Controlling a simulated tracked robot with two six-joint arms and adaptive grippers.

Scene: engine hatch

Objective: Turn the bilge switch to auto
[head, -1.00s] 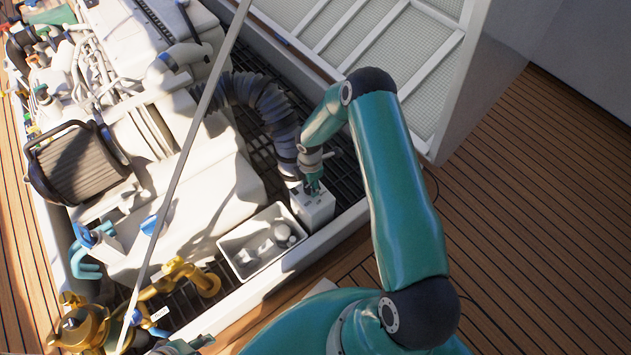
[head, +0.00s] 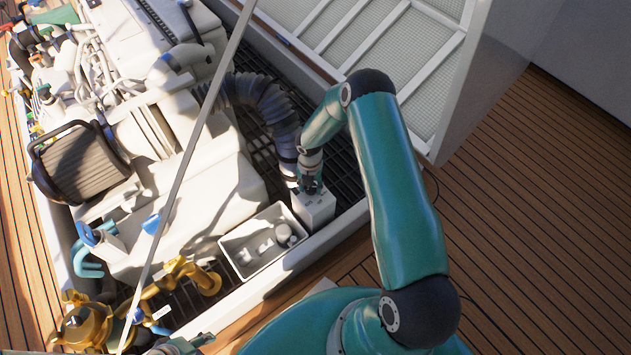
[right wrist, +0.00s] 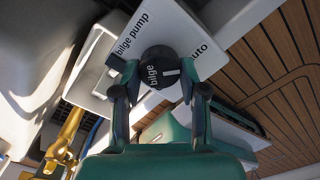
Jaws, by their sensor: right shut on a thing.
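The bilge switch is a round black knob (right wrist: 158,66) marked "bilge", with a white pointer line, on a white box (right wrist: 150,25). The box face reads "bilge pump" and, on the right, "auto". In the right wrist view the pointer line lies on the "auto" side of the knob; exact alignment is hard to tell. My right gripper (right wrist: 155,72) has a finger on each side of the knob and is shut on it. In the head view my right gripper (head: 311,187) is over the white box (head: 318,208) and hides the knob. My left gripper is not clearly seen.
An open white bin (head: 235,247) with parts inside stands left of the switch box. A ribbed dark hose (head: 262,100) runs close behind my gripper. The white engine (head: 205,165) lies left, with a thin pole (head: 183,165) crossing before it. Wooden deck (head: 540,220) is clear at right.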

